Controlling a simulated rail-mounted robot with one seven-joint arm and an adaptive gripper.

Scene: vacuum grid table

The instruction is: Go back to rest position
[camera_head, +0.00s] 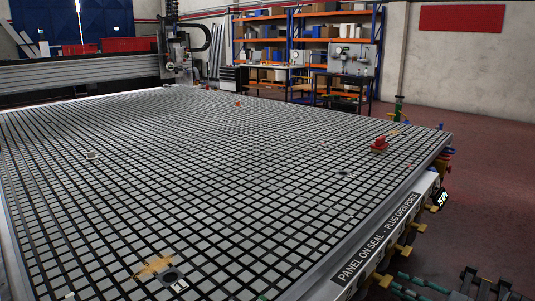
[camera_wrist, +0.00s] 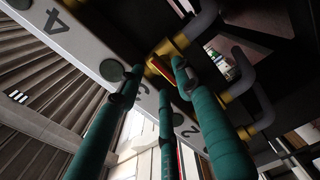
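My gripper (camera_head: 486,281) is at the bottom right corner of the head view, dark and partly cut off by the frame.
A red piece (camera_head: 379,144) stands near the table's right edge, and a small orange piece (camera_head: 238,104) lies farther back. Yellow fittings (camera_head: 435,208) stick out along the right side. Shelving (camera_head: 318,32) stands behind. Open floor (camera_head: 495,165) lies to the right.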

